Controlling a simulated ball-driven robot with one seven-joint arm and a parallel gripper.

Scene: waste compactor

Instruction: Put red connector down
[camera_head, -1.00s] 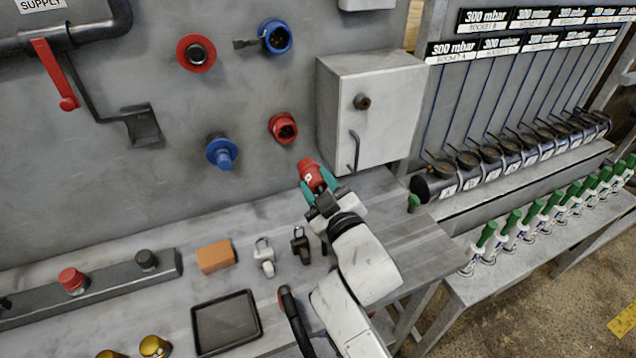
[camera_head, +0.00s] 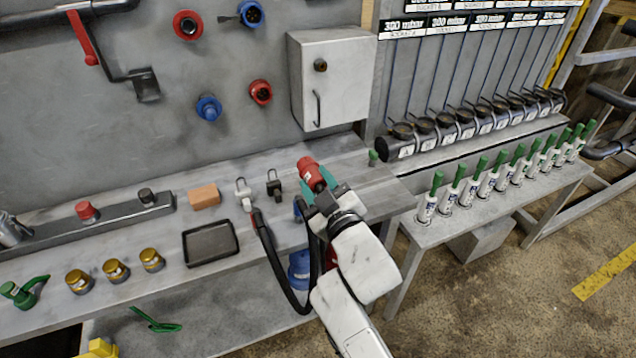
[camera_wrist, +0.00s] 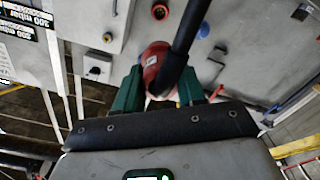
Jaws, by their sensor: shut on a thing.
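The red connector (camera_head: 311,173) is held between the green fingers of my gripper (camera_head: 322,190), above the right part of the grey workbench (camera_head: 345,160). In the wrist view the red connector (camera_wrist: 154,62) sits between the two green fingers of my gripper (camera_wrist: 160,90), with a black cable running from it across the picture. In the head view a black hose (camera_head: 272,262) loops down beside the bench's front edge. Whether the connector touches the bench cannot be told.
A black tray (camera_head: 210,243), an orange block (camera_head: 204,196) and two padlocks, one white (camera_head: 243,194) and one black (camera_head: 274,186), lie left of my gripper. A grey cabinet (camera_head: 332,80) hangs behind. Green-topped bottles (camera_head: 470,184) stand at right. Bare bench lies right of the connector.

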